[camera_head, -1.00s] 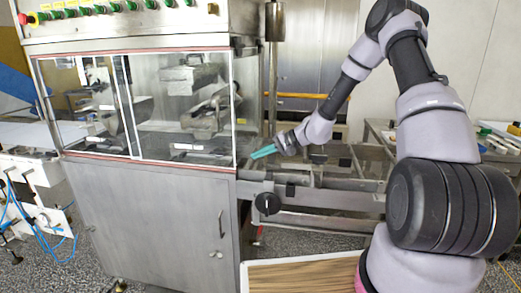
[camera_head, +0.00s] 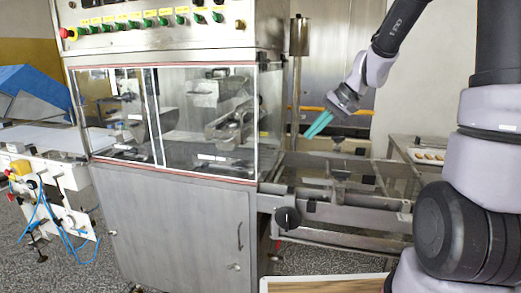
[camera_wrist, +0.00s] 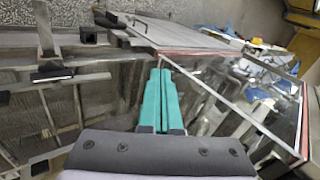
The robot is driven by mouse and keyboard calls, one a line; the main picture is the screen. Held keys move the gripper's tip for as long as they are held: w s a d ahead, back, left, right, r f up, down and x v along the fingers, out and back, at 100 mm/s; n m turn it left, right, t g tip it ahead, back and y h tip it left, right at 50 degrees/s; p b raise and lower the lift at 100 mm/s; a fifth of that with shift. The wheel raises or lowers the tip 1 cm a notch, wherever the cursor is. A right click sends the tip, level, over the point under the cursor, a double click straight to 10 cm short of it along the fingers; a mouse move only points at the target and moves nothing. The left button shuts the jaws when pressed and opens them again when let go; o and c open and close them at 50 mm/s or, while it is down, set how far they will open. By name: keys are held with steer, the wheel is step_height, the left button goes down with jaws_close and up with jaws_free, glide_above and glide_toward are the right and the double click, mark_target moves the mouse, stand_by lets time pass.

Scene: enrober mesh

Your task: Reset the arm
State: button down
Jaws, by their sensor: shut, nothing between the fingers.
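My gripper (camera_head: 319,124) has two teal fingers lying close together, shut and empty. In the head view it is in the air to the right of the enrober's glass-sided cabinet (camera_head: 180,225), above the metal mesh conveyor frame (camera_head: 330,200). My arm reaches in from the upper right and its wrist points down and to the left. In the wrist view the shut fingers (camera_wrist: 158,90) point at the machine, and nothing is between them.
A tray of small pieces (camera_head: 428,156) stands on a metal table at the right. A wooden-topped surface (camera_head: 320,286) is at the bottom. A knob (camera_head: 287,218) sticks out from the conveyor frame. A white machine with blue hoses (camera_head: 50,185) stands at the left.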

steer(key=s+d+r+m+t+h, duration=0.1)
steer(key=s+d+r, duration=0.3)
steer(key=s, duration=0.5)
steer(key=s+d+r+m+t+h, duration=0.1)
steer(key=s+d+r+t+h, duration=0.2)
steer(key=s+r, duration=0.6)
steer(key=shift+s+d+m+t+h, duration=0.35)
steer(key=shift+s+d+h, duration=0.2)
steer(key=shift+d, duration=0.55)
